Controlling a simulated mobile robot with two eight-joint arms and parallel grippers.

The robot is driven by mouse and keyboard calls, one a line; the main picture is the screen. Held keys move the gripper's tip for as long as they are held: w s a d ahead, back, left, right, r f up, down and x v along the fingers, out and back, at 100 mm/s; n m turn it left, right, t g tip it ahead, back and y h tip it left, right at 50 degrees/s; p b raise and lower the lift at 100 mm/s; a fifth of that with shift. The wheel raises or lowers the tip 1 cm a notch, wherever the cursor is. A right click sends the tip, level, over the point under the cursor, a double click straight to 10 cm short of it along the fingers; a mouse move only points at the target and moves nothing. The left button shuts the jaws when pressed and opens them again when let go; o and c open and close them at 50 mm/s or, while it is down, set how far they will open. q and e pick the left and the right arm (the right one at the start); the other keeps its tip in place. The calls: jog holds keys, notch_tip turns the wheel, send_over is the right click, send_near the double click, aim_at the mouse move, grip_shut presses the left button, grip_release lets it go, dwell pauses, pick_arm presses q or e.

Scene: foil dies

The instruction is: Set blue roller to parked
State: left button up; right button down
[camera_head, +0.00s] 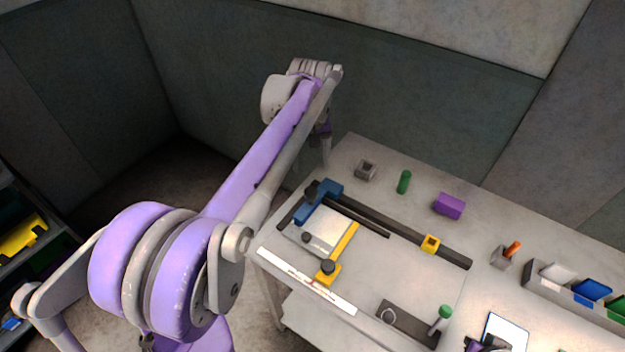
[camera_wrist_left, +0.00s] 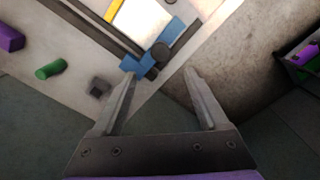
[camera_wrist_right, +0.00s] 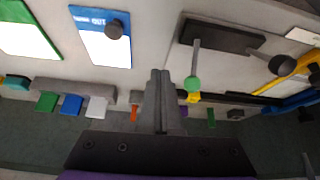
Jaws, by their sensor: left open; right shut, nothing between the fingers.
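The blue piece with a dark knob, which I take as the blue roller (camera_head: 305,212), sits at the left end of the dark rails on the table, beside a white sheet (camera_head: 322,230). It also shows in the left wrist view (camera_wrist_left: 174,30), just beyond the fingertips. A yellow bar with a dark knob (camera_head: 347,241) lies on the sheet's other side. My left gripper (camera_head: 325,156) is open and empty above the table's back left edge; its fingers (camera_wrist_left: 160,75) point toward the blue piece. My right gripper (camera_wrist_right: 160,74) is shut and empty. No parked marking is legible.
A grey socket (camera_head: 366,170), green cylinder (camera_head: 404,182) and purple block (camera_head: 449,206) stand behind the rails. A yellow clip (camera_head: 430,243) sits on the rear rail. A green-knobbed lever (camera_head: 445,312) and a dark plate (camera_head: 400,318) are in front. A card bin (camera_head: 575,296) stands right.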

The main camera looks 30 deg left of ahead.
aim_at(311, 191)
pick_arm(q)
notch_tip(311, 191, down, 10)
jog(key=shift+s+f, duration=0.1)
dwell(0.4)
grip_shut()
dwell(1.2)
